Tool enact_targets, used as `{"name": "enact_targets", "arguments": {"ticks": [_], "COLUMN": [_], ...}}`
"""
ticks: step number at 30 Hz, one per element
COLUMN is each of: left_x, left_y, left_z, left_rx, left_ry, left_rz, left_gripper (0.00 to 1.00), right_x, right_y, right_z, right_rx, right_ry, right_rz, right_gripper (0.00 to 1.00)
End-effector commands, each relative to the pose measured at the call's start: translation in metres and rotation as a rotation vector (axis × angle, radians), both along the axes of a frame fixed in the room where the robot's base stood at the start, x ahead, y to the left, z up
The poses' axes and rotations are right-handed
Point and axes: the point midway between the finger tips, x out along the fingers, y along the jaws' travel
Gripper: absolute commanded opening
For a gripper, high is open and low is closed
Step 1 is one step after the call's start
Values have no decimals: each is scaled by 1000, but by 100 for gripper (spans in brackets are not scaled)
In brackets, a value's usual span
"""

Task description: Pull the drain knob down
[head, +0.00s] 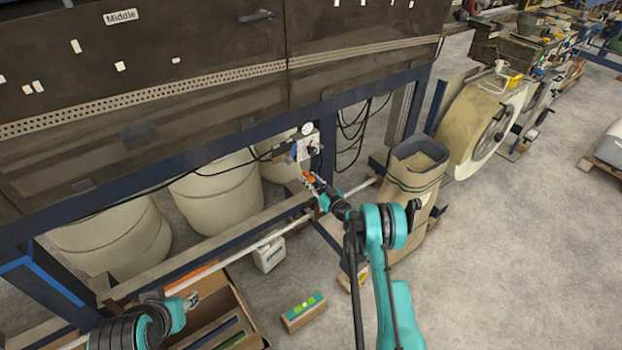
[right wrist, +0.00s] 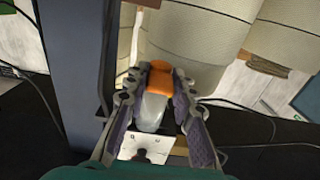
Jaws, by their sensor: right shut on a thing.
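The drain knob is an orange piece (right wrist: 160,78) at the end of a pale, translucent bowl (right wrist: 153,112) in the right wrist view. My right gripper (right wrist: 160,88) has its two fingers on either side of the orange knob, shut on it. In the head view my right gripper (head: 313,183) is below the small panel with a gauge (head: 307,146), and a bit of orange shows at its fingers. My left gripper (head: 191,300) is at the lower left near the long rail; its fingers are too small to read.
A blue frame post (head: 328,150) stands close beside the panel, and black cables hang nearby. A paper sack (head: 415,180) stands to the right of my right arm. A cardboard box (head: 222,318) lies below my left gripper.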

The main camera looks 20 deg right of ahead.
Motion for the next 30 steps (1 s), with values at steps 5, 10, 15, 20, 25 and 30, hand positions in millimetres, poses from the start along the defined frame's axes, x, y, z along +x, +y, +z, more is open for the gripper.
{"name": "enact_targets", "arguments": {"ticks": [5, 10, 15, 20, 25, 30], "left_x": [0, 0, 0, 0, 0, 0], "left_y": [0, 0, 0, 0, 0, 0], "left_z": [0, 0, 0, 0, 0, 0], "left_rx": [0, 0, 0, 0, 0, 0], "left_ry": [0, 0, 0, 0, 0, 0], "left_rz": [0, 0, 0, 0, 0, 0], "left_gripper": [40, 40, 40, 40, 40, 40], "right_x": [0, 0, 0, -1, -20, -48], "right_y": [0, 0, 0, -1, -8, -18], "right_z": [-4, -5, -4, -4, -4, -4], "right_rx": [-2, -3, -1, -1, -1, -1], "right_ry": [0, 1, 1, 1, 1, 1], "right_rz": [0, 1, 0, 0, -1, -1], "right_gripper": [0, 43, 47, 47, 47, 47]}}
